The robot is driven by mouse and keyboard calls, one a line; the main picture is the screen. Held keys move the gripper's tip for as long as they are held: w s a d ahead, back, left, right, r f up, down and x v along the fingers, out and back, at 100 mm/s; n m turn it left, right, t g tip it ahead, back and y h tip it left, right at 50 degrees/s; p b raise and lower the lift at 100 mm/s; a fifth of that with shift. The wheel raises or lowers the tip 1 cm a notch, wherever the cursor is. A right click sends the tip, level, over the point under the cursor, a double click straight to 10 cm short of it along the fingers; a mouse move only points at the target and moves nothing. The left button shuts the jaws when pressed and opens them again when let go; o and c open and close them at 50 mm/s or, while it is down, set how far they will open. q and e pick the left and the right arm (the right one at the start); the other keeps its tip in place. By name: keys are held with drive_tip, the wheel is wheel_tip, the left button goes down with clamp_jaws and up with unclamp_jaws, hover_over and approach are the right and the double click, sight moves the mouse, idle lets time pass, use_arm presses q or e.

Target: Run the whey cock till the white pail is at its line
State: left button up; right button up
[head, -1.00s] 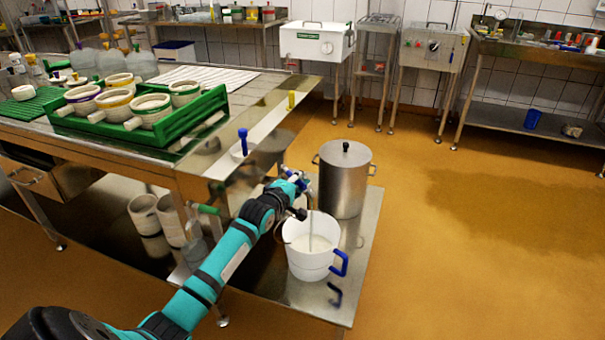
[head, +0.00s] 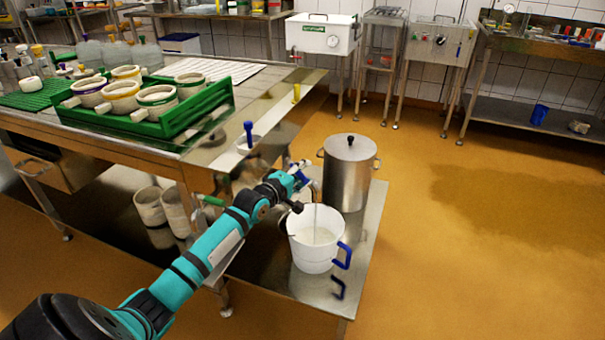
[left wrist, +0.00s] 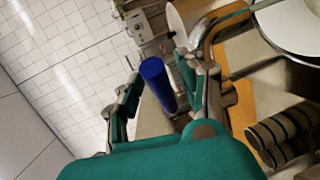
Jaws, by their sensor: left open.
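The white pail (head: 308,256) with a blue handle stands upright on the steel lower shelf. A thin pale stream (head: 315,218) falls into it, and whitish liquid (head: 318,236) covers its inside; I cannot make out a fill line. My left gripper (head: 299,178) is above and behind the pail, at the table's end. The cock itself is mostly hidden by my gripper. In the left wrist view my left gripper (left wrist: 158,78) is open, with a blue cylindrical handle (left wrist: 157,84) between its fingers, which looks like the cock's lever. Contact is unclear. My right gripper is not in view.
A lidded steel pot (head: 345,178) stands close behind the pail. The steel table (head: 215,158) carries a green tray (head: 190,117) of moulds and a blue-handled tool (head: 248,134). Pale cylinders (head: 150,207) stand underneath. The floor to the right is clear.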

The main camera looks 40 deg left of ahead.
use_arm(q)
drive_tip(key=shift+s+d, duration=0.1)
drive_tip(key=shift+s, duration=0.3)
drive_tip(key=s+r, duration=0.2)
drive_tip(key=s, duration=0.9)
drive_tip(key=shift+c, duration=0.4)
